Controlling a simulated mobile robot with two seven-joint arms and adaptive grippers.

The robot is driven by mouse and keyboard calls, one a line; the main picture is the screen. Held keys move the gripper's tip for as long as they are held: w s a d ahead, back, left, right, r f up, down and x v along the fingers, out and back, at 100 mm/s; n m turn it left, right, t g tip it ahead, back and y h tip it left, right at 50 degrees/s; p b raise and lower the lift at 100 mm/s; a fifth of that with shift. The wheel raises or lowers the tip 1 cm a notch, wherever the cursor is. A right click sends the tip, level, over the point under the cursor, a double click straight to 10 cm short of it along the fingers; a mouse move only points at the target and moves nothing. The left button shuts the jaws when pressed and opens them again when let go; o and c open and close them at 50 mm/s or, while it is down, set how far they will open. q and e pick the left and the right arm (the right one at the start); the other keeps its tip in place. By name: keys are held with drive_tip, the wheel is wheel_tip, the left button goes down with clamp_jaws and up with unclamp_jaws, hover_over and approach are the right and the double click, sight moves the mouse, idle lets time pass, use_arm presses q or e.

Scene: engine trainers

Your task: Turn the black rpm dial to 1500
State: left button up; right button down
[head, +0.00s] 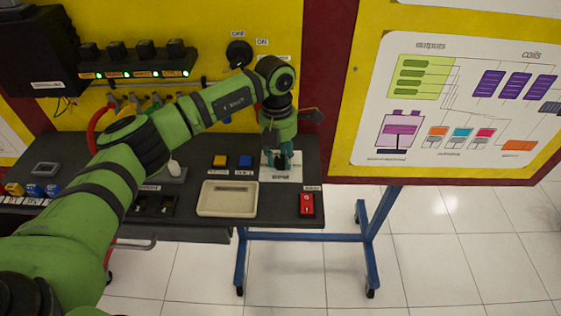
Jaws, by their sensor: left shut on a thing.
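The black rpm dial (282,167) sits on a white scale plate (281,178) on the dark panel, near its right end. My left gripper (283,158) points down over the dial from above. Its fingers are closed around the dial, which they largely hide. The dial's pointer and the scale numbers are too small and covered to read. My right gripper is not in view.
A yellow button (219,161) and a blue button (244,161) are left of the dial. A red switch (307,204) and a beige tray (227,199) lie nearer. An OFF/ON knob (239,53) is on the yellow board behind. Open floor lies right.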

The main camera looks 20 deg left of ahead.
sight(278, 157)
use_arm(q)
drive_tip(key=shift+s+f+m+b, duration=0.2)
drive_tip(key=shift+f+m+b, duration=0.1)
drive_tip(key=shift+m+b, duration=0.25)
drive_tip(key=o, duration=1.2)
drive_tip(key=shift+c, duration=0.2)
drive_tip(key=shift+a+r, duration=0.1)
drive_tip(key=shift+r, duration=0.1)
drive_tip(key=shift+w+r, duration=0.2)
drive_tip(key=shift+r, duration=0.3)
wheel_tip(278, 157, up, 11)
drive_tip(key=shift+a, duration=0.3)
